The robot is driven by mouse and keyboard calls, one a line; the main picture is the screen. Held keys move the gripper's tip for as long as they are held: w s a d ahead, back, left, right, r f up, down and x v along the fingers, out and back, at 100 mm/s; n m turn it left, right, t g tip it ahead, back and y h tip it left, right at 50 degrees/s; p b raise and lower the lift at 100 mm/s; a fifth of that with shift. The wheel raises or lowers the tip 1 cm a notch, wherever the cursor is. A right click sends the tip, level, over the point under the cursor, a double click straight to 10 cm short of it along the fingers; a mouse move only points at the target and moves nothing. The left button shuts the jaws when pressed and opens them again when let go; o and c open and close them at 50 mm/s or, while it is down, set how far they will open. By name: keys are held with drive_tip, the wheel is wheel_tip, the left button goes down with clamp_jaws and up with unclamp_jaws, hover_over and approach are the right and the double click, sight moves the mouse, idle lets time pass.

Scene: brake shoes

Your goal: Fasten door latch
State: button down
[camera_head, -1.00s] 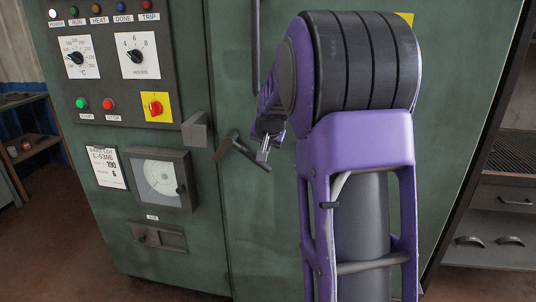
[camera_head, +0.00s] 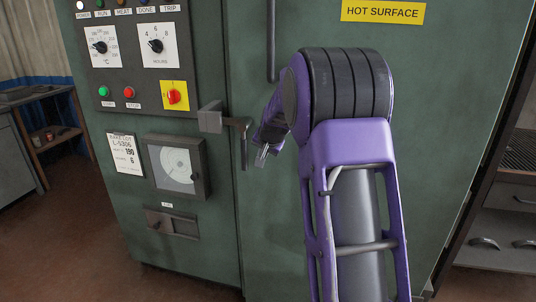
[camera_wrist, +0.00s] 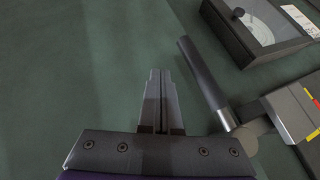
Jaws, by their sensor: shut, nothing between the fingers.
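The door latch handle (camera_head: 244,146) is a dark bar at the door's left edge, hanging about straight down from its pivot beside a grey latch block (camera_head: 210,118). In the wrist view the handle (camera_wrist: 202,75) slants right of my fingers, its light metal pivot and the latch block (camera_wrist: 285,112) at lower right. The green door (camera_head: 275,215) looks flush with the cabinet front. My gripper (camera_head: 262,156) is just right of the handle in the head view; its fingers (camera_wrist: 160,72) are shut and empty. A gap shows between fingers and bar in the wrist view.
The control panel (camera_head: 138,55) with knobs and a red switch is on the left. A chart recorder (camera_head: 176,165) sits below it. A vertical door rod (camera_head: 270,40) is above my gripper. A rack (camera_head: 500,215) stands on the right.

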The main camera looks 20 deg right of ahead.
drive_tip(key=shift+w+a+f, duration=0.55)
drive_tip(key=shift+w+a, duration=0.05)
drive_tip(key=shift+a, duration=0.25)
drive_tip(key=shift+s, duration=0.1)
